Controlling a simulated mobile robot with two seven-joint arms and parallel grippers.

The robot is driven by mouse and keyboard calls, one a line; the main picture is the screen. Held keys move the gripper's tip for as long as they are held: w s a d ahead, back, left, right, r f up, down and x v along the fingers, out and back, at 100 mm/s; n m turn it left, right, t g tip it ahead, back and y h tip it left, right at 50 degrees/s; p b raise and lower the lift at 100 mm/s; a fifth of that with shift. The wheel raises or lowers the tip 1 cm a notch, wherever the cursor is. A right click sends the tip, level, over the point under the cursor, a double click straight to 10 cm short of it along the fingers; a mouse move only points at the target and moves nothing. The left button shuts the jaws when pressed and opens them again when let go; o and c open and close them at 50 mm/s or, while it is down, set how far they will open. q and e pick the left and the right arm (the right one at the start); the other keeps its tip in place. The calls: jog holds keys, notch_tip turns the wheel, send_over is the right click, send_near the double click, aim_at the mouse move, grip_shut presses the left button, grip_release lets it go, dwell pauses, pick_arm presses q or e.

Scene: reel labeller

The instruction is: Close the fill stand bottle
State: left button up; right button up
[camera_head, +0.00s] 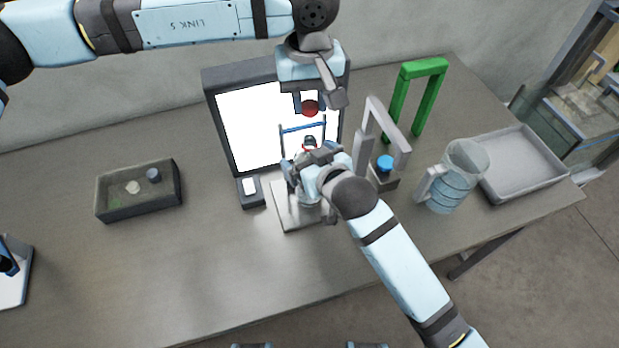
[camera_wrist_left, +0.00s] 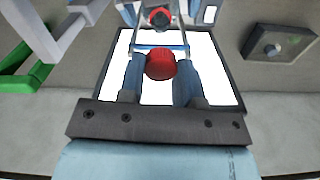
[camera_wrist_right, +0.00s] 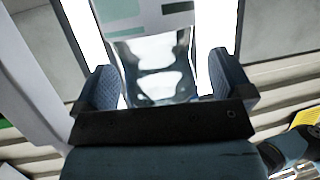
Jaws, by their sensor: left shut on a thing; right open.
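My left gripper (camera_head: 318,103) is shut on a red cap (camera_head: 310,108); the cap also shows between its fingers in the left wrist view (camera_wrist_left: 160,66). The cap is apart from the bottle, up and back from it in the head view. The clear fill stand bottle (camera_head: 309,194) stands on a pale base, its dark mouth ringed in red (camera_wrist_left: 159,16). My right gripper (camera_head: 305,170) is open, its fingers on either side of the bottle; the clear body shows between them in the right wrist view (camera_wrist_right: 158,68). My right arm hides part of the bottle in the head view.
A bright panel (camera_head: 245,128) stands behind the bottle. A blue bar frame (camera_head: 303,128) rises by it. Right are a grey arch (camera_head: 402,150), blue-capped container (camera_head: 385,164), jug (camera_head: 452,180), green arch (camera_head: 426,68) and grey tray (camera_head: 522,165). A dark bin (camera_head: 140,205) sits left; the front-left table is clear.

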aim_at(309, 138)
jog(key=c, duration=1.4)
pick_arm(q)
jog(key=shift+f, duration=2.5)
pick_arm(e)
jog(key=shift+o, duration=0.2)
pick_arm(q)
jog(key=shift+f, duration=0.1)
jog(key=shift+f, duration=0.8)
jog(key=shift+f, duration=0.55)
jog(key=o, duration=0.6)
pick_arm(e)
jog(key=c, duration=0.5)
pick_arm(q)
jog(key=o, duration=0.3)
pick_arm(e)
jog(key=shift+o, duration=0.2)
